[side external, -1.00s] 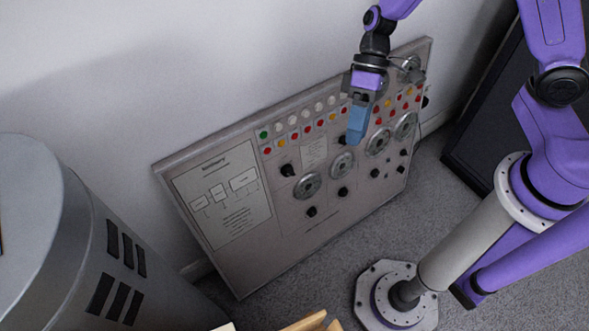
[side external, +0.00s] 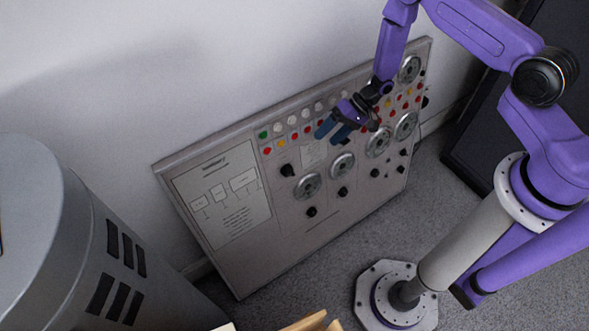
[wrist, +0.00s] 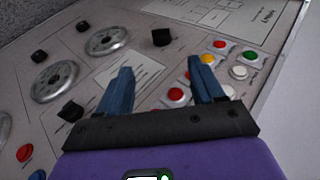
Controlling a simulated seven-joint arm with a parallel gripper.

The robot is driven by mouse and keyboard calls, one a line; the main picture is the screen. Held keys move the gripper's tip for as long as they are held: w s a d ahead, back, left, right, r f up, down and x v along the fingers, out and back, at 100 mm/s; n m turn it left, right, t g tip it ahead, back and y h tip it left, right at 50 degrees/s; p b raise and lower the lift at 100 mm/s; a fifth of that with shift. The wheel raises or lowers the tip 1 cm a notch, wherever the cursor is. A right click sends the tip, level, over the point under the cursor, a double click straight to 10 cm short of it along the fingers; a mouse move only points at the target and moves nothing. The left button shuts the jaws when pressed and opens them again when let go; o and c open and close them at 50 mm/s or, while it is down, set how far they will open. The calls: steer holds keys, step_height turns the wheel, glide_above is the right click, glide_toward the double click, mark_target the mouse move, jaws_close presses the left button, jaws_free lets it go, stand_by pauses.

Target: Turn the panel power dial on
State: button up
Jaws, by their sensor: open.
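The panel (side external: 235,260) leans against the wall and carries several black dials; no label I can read marks the power dial. One black dial (side external: 287,170) sits right of the printed diagram; it also shows in the wrist view, ahead of the fingers (wrist: 162,37). Another black dial (wrist: 70,111) is left of the fingers in the wrist view. My gripper (side external: 329,138) is open and empty in front of the panel's upper middle, by the coloured buttons. In the wrist view its two blue fingers (wrist: 160,68) are spread apart, touching no dial that I can see.
Round silver gauges (side external: 307,186) run in a diagonal row across the panel. Coloured buttons (side external: 294,136) line its upper part. A grey cylinder (side external: 60,240) stands at left and a dark cabinet (side external: 480,140) at right. Grey carpet (side external: 290,270) is open before the panel.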

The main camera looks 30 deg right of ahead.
mark_target(291, 173)
steer(key=x, duration=1.6)
steer(key=shift+a, duration=0.15)
